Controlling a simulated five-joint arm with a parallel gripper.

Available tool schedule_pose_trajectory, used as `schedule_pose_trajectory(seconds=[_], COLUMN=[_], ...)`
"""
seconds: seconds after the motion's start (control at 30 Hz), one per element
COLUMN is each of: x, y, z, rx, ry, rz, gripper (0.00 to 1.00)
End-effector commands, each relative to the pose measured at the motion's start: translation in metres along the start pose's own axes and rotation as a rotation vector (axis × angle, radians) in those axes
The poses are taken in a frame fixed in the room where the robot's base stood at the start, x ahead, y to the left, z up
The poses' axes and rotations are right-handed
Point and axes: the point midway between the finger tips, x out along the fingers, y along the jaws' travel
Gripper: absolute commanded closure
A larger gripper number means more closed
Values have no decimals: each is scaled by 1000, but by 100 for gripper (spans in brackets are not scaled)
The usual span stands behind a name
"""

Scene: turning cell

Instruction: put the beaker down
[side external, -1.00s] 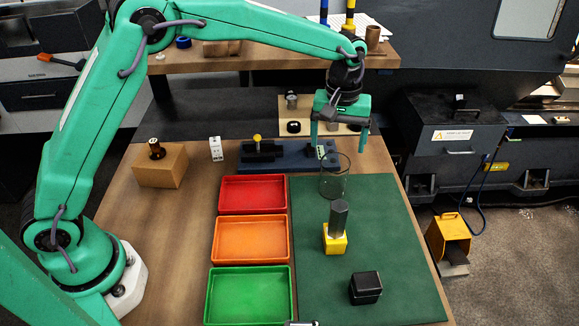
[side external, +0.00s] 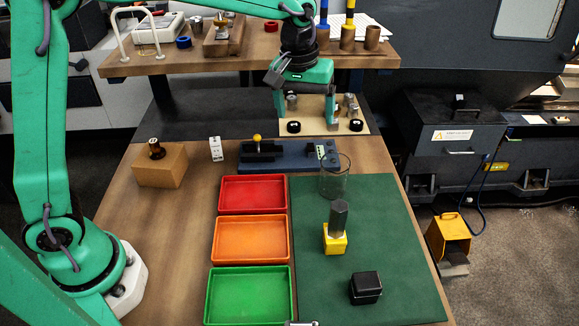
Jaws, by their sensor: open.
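My gripper (side external: 306,129) is open and empty. It appears behind and up-left of the beaker in the picture, in front of the light wooden board. It is apart from the beaker.
A blue fixture (side external: 285,156) stands just left of the beaker. Red (side external: 253,210), orange (side external: 250,217) and green (side external: 208,298) trays line the mat's left side. A yellow block (side external: 334,240) with a grey cylinder and a black block (side external: 366,288) sit on the mat.

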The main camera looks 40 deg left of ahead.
Motion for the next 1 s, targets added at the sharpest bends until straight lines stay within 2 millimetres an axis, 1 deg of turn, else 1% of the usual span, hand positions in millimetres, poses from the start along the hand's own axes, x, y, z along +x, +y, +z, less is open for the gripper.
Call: schedule_pose_trajectory(seconds=[0.03, 0.2, 0.4, 0.5, 0.73, 0.87, 1.0], x=[-11, -37, -60, -69, -81, -83, -81], y=[-10, -40, -74, -92, -128, -148, -167], z=[4, 21, 45, 58, 91, 111, 132], rx=[11, 64, 127, 159, 230, 271, 315], ry=[14, 59, 113, 140, 208, 248, 291], rz=[9, 31, 51, 57, 67, 68, 64], gripper=[17, 17, 17, 17, 17, 17, 17])
